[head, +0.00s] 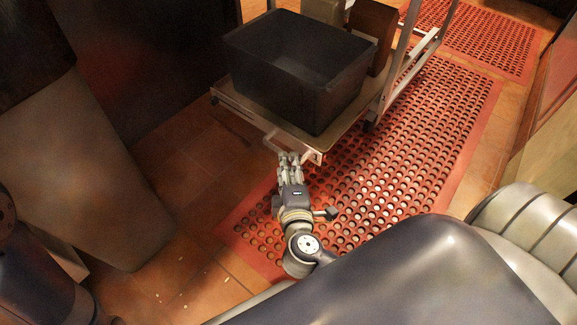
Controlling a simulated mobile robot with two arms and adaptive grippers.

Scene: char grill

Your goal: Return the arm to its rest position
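My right gripper (290,157) points away from me, near the middle of the head view, at the end of my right arm. It is beside the near edge of the cart, above the floor and the red mat. No object shows in its fingers. The two fingers look close together, but the picture is too small to tell whether they are open or shut. I cannot tell whether the fingertips touch the cart. My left gripper is not in view.
A metal cart (246,111) holds a black bin (322,105) and brown boxes (370,22). A red perforated mat (412,165) covers the floor right of the gripper. Tiled floor (190,170) is open to its left. Small pale scraps lie on the tiles at lower left.

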